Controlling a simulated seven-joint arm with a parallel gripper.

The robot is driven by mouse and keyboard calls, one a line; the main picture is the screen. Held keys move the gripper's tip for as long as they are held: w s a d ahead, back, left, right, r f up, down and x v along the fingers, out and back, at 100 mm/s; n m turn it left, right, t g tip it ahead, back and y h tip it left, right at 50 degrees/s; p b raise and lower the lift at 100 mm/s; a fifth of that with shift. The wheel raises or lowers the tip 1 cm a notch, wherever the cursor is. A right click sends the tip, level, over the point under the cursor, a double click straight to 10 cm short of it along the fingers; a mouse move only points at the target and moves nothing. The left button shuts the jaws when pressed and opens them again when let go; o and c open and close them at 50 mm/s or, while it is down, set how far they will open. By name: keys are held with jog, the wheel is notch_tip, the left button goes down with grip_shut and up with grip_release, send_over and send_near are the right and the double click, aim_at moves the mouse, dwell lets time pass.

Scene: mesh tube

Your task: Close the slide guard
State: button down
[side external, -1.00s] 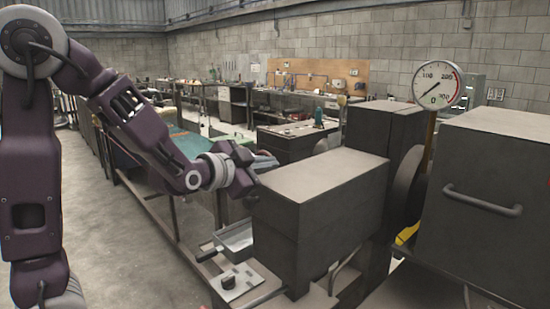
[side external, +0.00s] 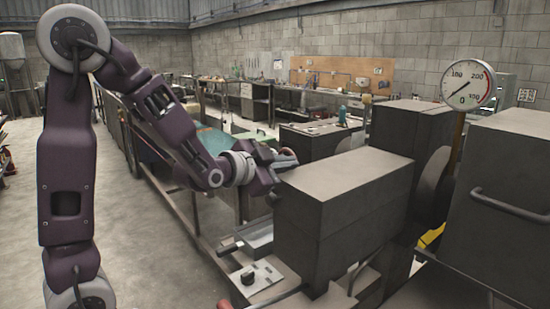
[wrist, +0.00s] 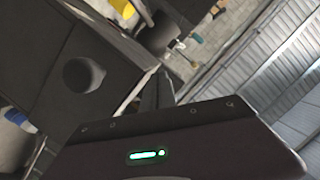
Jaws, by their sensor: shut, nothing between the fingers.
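A large dark grey box with a bar handle (side external: 508,204), which looks like the slide guard, stands at the right of the side view and runs out of frame. I cannot tell its travel from here. My gripper (side external: 286,162) is at the near left, by the upper left corner of a dark machine block (side external: 345,195), well away from the handle. Its fingers are shut and hold nothing. In the wrist view my gripper (wrist: 156,90) shows beside a dark box face with a round knob (wrist: 83,75).
A dial gauge (side external: 468,84) stands on a post behind the blocks, beside a taller dark block (side external: 395,135). A metal tray (side external: 255,240) and a small plate with a black knob (side external: 248,278) lie low in front. Open floor is at the left.

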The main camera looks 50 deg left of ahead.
notch_tip(320, 180, up, 4)
jog(key=a+v, duration=0.1)
jog(key=v, duration=0.8)
jog(key=s+a+f+n+g+y, duration=0.2)
jog(key=s+f+n+g+y, duration=0.1)
jog(key=s, duration=0.4)
jog(key=s+a+f+n+g+y, duration=0.2)
jog(key=s+a+f+n+g, duration=0.15)
jog(key=s, duration=0.25)
jog(key=s+d+f+g+h, duration=0.1)
jog(key=s+d+h, duration=0.2)
jog(key=d, duration=0.5)
jog(key=s+d+f+g+h, duration=0.2)
jog(key=s+d+h, duration=0.2)
jog(key=d, duration=0.4)
jog(key=shift+d+m, duration=0.3)
jog(key=shift+m, duration=0.05)
jog(key=shift+f, duration=0.1)
